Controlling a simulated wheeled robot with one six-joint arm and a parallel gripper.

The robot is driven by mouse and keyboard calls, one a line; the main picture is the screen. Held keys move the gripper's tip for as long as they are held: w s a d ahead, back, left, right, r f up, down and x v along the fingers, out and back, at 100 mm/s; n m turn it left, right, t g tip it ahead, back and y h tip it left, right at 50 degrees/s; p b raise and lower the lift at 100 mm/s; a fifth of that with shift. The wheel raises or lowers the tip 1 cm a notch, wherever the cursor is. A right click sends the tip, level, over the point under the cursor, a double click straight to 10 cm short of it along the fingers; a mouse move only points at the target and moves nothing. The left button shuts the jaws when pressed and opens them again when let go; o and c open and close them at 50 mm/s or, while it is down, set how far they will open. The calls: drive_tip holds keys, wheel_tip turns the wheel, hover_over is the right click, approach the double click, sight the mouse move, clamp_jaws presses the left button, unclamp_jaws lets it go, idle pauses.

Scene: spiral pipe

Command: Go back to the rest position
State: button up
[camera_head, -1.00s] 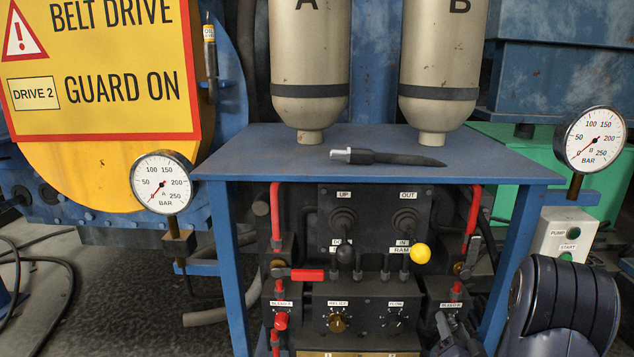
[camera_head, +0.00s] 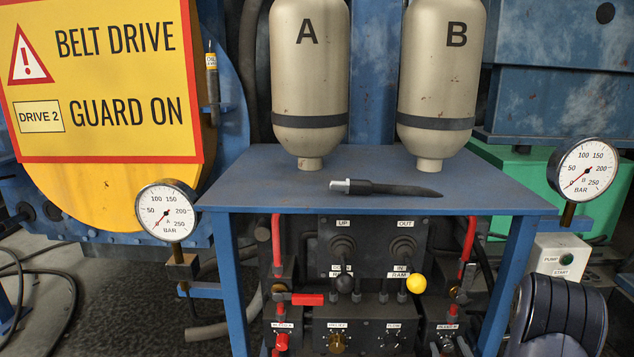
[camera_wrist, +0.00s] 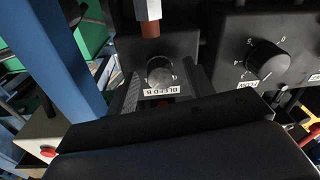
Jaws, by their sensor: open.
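My gripper (camera_wrist: 163,88) shows in the wrist view with its two fingers apart. Nothing is held between them. The dark round BLEED B knob (camera_wrist: 160,72) shows between and beyond the fingertips, and I cannot tell whether they touch it. The gripper is mostly cut off there by the bottom edge.
The blue table (camera_head: 250,185) carries tanks A (camera_head: 310,90) and B (camera_head: 436,80) and a dark pointed tool (camera_head: 390,188). Below are valve levers, including a yellow ball knob (camera_head: 416,284). Gauges stand left (camera_head: 168,210) and right (camera_head: 583,168). A pump start box (camera_head: 562,256) stands beside my arm.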

drive_tip(key=n+p, duration=0.3)
drive_tip(key=n, duration=0.1)
drive_tip(key=shift+r+n+p, duration=0.2)
drive_tip(key=shift+n+p, duration=0.2)
drive_tip(key=n+p, duration=0.4)
drive_tip(key=shift+g, duration=0.3)
drive_tip(key=shift+s+f, duration=0.2)
drive_tip(key=shift+s, duration=1.4)
drive_tip(key=shift+d, duration=0.1)
